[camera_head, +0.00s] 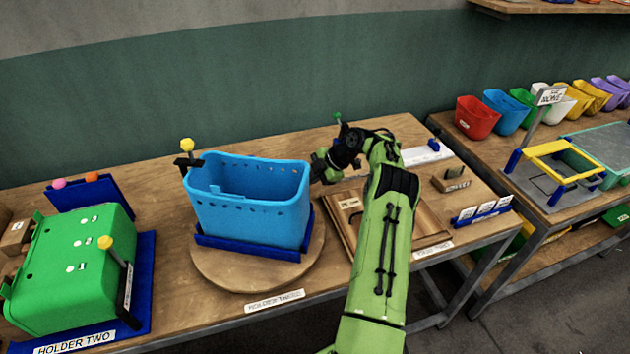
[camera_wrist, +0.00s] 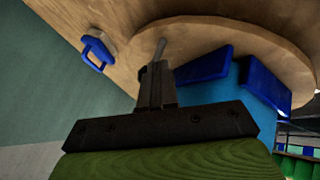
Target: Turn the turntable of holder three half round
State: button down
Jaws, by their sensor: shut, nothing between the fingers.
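The turntable of holder three (camera_head: 215,275) is a round wooden disc on the bench, with a "HOLDER THREE" label (camera_head: 274,300) at its front. A blue perforated basket (camera_head: 250,205) stands upright on it in a dark blue cradle (camera_head: 245,250). In the wrist view, the turntable (camera_wrist: 268,50) fills the upper right, with the blue cradle walls (camera_wrist: 205,66) on it. My gripper (camera_wrist: 160,46) is shut and empty, its tips close to the disc beside the cradle. I cannot tell whether they touch. In the head view the tips are hidden behind the basket's right side.
A green box in holder two (camera_head: 75,265) stands at the left. A yellow-knobbed post (camera_head: 187,147) rises at the basket's left corner. A wooden tray (camera_head: 432,225) lies right of the turntable, under my arm. A blue handle (camera_wrist: 97,52) shows in the wrist view.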

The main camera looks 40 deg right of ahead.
jog(key=shift+w+p, duration=0.35)
jog(key=shift+w, duration=1.25)
jog(key=shift+w+a, duration=0.15)
jog(key=shift+w, duration=0.55)
jog(key=shift+w+a, duration=0.1)
jog(key=shift+w, duration=0.55)
jog(key=shift+f+b, duration=0.2)
jog(key=shift+b, duration=0.1)
